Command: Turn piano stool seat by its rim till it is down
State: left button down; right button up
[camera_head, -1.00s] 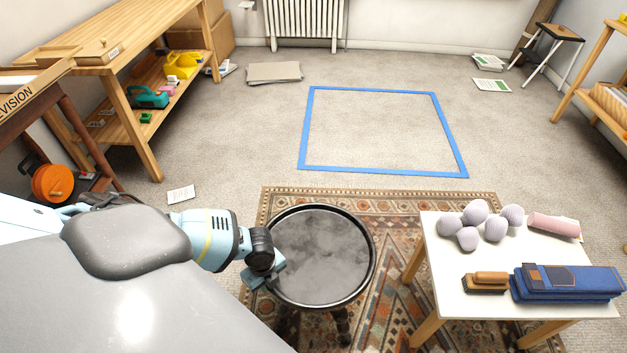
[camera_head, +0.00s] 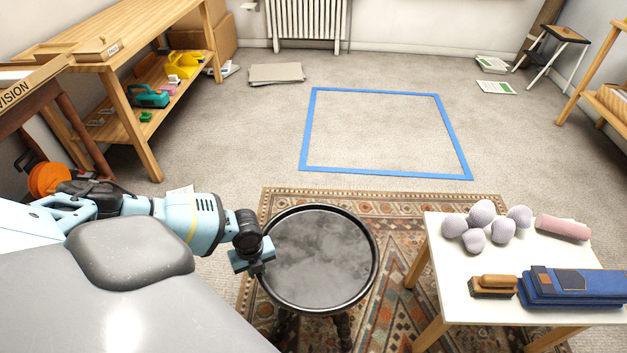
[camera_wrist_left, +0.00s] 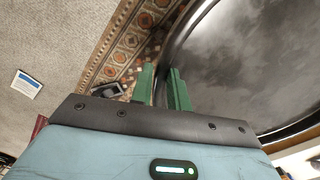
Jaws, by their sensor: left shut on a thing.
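The piano stool has a round dark grey seat (camera_head: 318,258) with a raised black rim, on dark turned legs over the patterned rug. My left gripper (camera_head: 262,268) is at the left side of the seat, shut on its rim. In the left wrist view the two green fingers (camera_wrist_left: 163,88) stand either side of the rim, and the seat (camera_wrist_left: 245,65) fills the right part. Most of the stool's legs are hidden under the seat. My right gripper is not in view.
A white side table (camera_head: 450,280) stands right of the stool, bearing pale lilac rounded objects (camera_head: 483,213), a brush (camera_head: 493,285) and a folded blue item (camera_head: 570,287). A wooden workbench (camera_head: 130,60) stands at the back left. Carpet inside the blue tape square (camera_head: 385,130) is clear.

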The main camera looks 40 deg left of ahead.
pick_arm(q)
jog(key=shift+w+d+r, duration=0.15)
jog(key=shift+w+r, duration=0.1)
jog(key=shift+w, duration=0.15)
jog(key=a+m+b, duration=0.1)
jog(key=w+a+b, duration=0.1)
jog(key=shift+w+a+f+m+b, duration=0.1)
jog(key=shift+w+f+m+b, duration=0.05)
jog(key=shift+w+m+b, duration=0.2)
jog(key=a+m+b, duration=0.1)
jog(key=w+a+m+b, duration=0.1)
jog(key=shift+w+a+b, duration=0.1)
jog(key=shift+w+b, duration=0.2)
jog(key=shift+w+a+m+b, duration=0.25)
jog(key=shift+a+b, duration=0.05)
jog(key=shift+w+a, duration=0.1)
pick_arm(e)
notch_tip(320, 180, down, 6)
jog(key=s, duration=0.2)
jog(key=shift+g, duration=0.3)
